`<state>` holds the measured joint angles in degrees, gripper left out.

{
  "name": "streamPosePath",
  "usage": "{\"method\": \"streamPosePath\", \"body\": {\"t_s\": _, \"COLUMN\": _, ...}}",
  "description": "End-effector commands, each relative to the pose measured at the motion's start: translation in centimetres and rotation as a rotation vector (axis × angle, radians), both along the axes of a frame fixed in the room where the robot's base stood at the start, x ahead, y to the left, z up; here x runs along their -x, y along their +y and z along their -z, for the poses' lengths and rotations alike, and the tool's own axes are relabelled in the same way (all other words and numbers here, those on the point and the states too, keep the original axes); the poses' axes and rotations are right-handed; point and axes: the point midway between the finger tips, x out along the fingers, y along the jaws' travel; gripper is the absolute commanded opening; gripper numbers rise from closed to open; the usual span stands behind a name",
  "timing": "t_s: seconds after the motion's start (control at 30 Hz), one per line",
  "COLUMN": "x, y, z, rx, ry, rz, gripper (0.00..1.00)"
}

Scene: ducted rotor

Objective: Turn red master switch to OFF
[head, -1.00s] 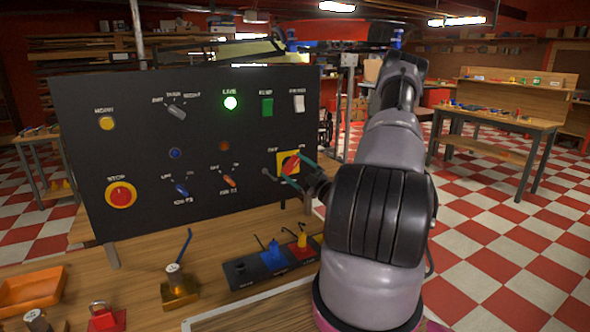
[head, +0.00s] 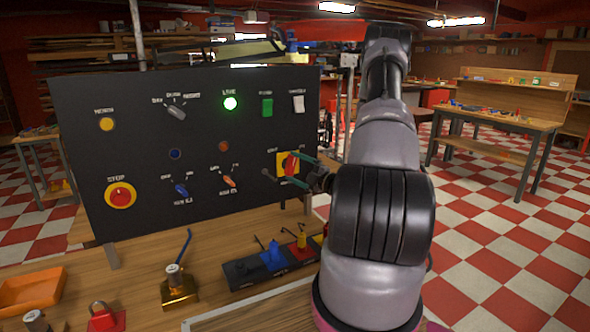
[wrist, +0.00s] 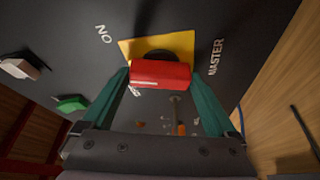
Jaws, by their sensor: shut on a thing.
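The red master switch (head: 291,163) is a rotary handle on a yellow plate (head: 281,166) at the right side of the black panel. In the head view its handle stands close to upright, leaning slightly right. My gripper (head: 284,169) reaches it from the right with two teal fingers. In the wrist view, the red handle (wrist: 161,75) lies between the fingertips, and the gripper (wrist: 160,80) is shut on it. The MASTER and ON lettering shows beside the yellow plate (wrist: 128,46). Another label is partly hidden by the handle and finger.
The black panel (head: 130,145) also carries a lit green LIVE lamp (head: 230,103), a red STOP button (head: 121,195) and toggles, including an orange one (head: 229,181). Padlocks and a dark rack (head: 240,271) stand on the bench below. Open checkered floor lies to the right.

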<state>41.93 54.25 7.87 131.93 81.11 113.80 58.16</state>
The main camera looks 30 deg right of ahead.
Motion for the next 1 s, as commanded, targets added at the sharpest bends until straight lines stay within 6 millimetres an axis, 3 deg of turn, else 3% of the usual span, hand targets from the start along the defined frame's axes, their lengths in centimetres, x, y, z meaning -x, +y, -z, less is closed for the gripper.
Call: {"method": "streamPosePath", "body": {"t_s": 1.0, "x": 0.09, "y": 0.13, "z": -0.47, "rx": 0.905, "ry": -0.028, "rz": -0.001, "gripper": 0.37}}
